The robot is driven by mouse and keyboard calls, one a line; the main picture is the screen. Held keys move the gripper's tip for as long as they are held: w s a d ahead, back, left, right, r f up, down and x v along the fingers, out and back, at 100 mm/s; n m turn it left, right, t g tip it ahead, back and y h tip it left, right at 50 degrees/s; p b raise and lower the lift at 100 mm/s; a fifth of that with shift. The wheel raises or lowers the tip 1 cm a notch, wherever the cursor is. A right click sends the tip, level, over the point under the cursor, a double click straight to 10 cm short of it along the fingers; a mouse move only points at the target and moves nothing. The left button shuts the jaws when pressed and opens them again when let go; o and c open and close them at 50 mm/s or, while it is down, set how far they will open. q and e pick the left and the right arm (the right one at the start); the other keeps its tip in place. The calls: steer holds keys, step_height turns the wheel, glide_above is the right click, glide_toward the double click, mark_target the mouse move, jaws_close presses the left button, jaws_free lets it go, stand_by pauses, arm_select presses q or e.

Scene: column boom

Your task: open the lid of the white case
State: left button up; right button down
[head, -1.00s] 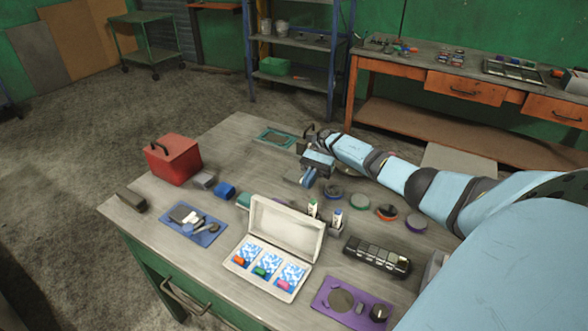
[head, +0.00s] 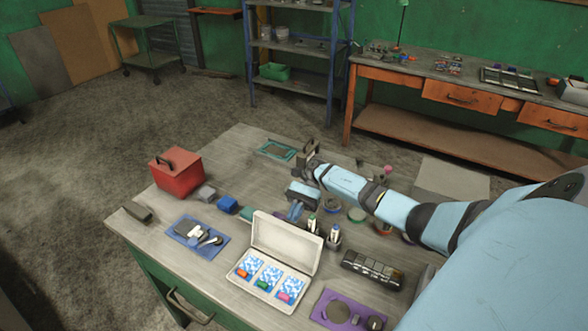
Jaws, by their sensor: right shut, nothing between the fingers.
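The white case (head: 267,290) stands near the front edge of the workbench. Its lid (head: 286,243) is open and stands up at the back, with the inside facing me. Inside lie blue-and-white patterned cards with an orange, a green and a pink item on them. My right gripper (head: 295,212) is behind the lid, pointing down close to its top edge. It is shut and empty; I cannot tell whether it touches the lid. My left gripper is not in view.
A dark holder with small bottles (head: 328,238) stands right behind the case. A black segmented tray (head: 372,269) and a purple mat (head: 348,310) lie to the right. A blue mat (head: 186,246) and a red box (head: 177,172) are on the left.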

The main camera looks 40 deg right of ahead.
mark_target(288, 221)
steer(key=shift+s+a+r+t+h+b, duration=0.15)
steer(key=shift+h+b, duration=0.45)
steer(key=shift+b, duration=0.65)
steer(key=shift+a+r+t+h+b, duration=0.2)
steer(key=shift+h+b, duration=0.4)
steer(key=shift+b, duration=0.65)
steer(key=a+r+b, duration=0.2)
steer(key=shift+s+h+b, duration=0.3)
steer(key=shift+h, duration=0.1)
steer(key=shift+s+a+r+h, duration=0.1)
steer(key=shift+a+r+h, duration=0.05)
steer(key=shift+h, duration=0.15)
steer(key=shift+a+r+t, duration=0.1)
steer(key=shift+t, duration=0.15)
